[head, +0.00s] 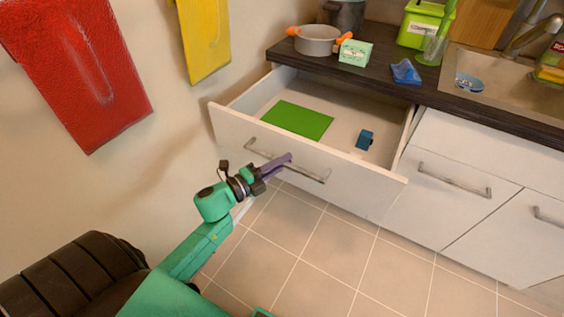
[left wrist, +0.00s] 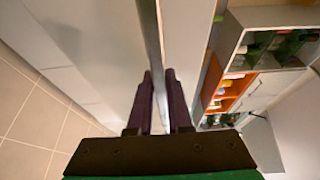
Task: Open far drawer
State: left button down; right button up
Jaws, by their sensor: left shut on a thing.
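The far drawer (head: 360,183) is a white drawer at the left end of the counter. It stands pulled well out, its inside showing from above. Its metal bar handle (head: 319,178) runs along the front; the bar also shows in the left wrist view (left wrist: 151,35). My left gripper (head: 284,160) has purple fingers and is shut on the handle near its middle. In the left wrist view the bar runs between the two fingers (left wrist: 161,95). My right gripper is not in view.
A green sheet (head: 297,119) and a small blue object (head: 365,140) lie in the drawer. The dark countertop (head: 385,52) holds a pot (head: 317,42), a small box (head: 355,52) and a blue cloth (head: 405,72). White cabinets (head: 455,190) stand to the right. The tiled floor (head: 320,250) is clear.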

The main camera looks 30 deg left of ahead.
pick_arm(q)
jog(key=shift+s, duration=0.2)
jog(key=c, duration=0.8)
grip_release()
jog(key=shift+c, duration=0.2)
jog(key=b+v, duration=0.1)
jog(key=v, duration=1.3)
jog(key=shift+s+a, duration=0.2)
